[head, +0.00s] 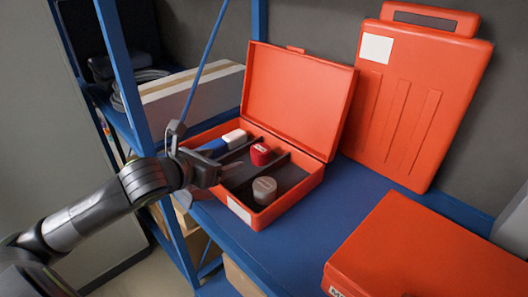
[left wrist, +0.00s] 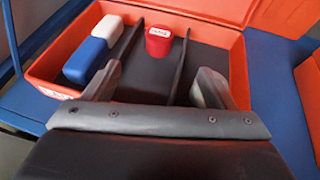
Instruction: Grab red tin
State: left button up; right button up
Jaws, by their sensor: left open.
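The red tin (head: 261,154) stands in the middle compartment of an open orange box (head: 300,186), near its back wall. It also shows in the left wrist view (left wrist: 158,41), upright between two dark dividers, with a pale label on top. My left gripper (head: 218,173) is over the box's front left side, short of the tin. In the left wrist view its two fingers (left wrist: 156,88) are apart with nothing between them, and the tin lies ahead of the gap. My right gripper is in neither view.
The box lid stands open behind. A closed orange case (head: 420,255) lies at front right; another (head: 415,90) leans behind. A blue shelf post (head: 124,75) stands left.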

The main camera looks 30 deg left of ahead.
pick_arm(q)
jog(key=w, duration=0.1)
jog(key=p, duration=0.3)
send_near(259, 150)
jog(key=x, duration=0.3)
jog(key=shift+w, duration=0.45)
jog(key=shift+w+f+p, duration=0.2)
jog(key=shift+w+p, duration=0.3)
jog(key=shift+p, duration=0.15)
jog(key=p+x, duration=0.1)
jog(key=x, duration=0.2)
jog(key=shift+p, duration=0.3)
jog(key=shift+w+d+f, duration=0.1)
jog(key=shift+w+f, duration=0.3)
jog(key=shift+w, duration=0.15)
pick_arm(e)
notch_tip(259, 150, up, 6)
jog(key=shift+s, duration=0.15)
pick_arm(q)
jog(key=c, duration=1.2)
jog(key=shift+o, duration=0.2)
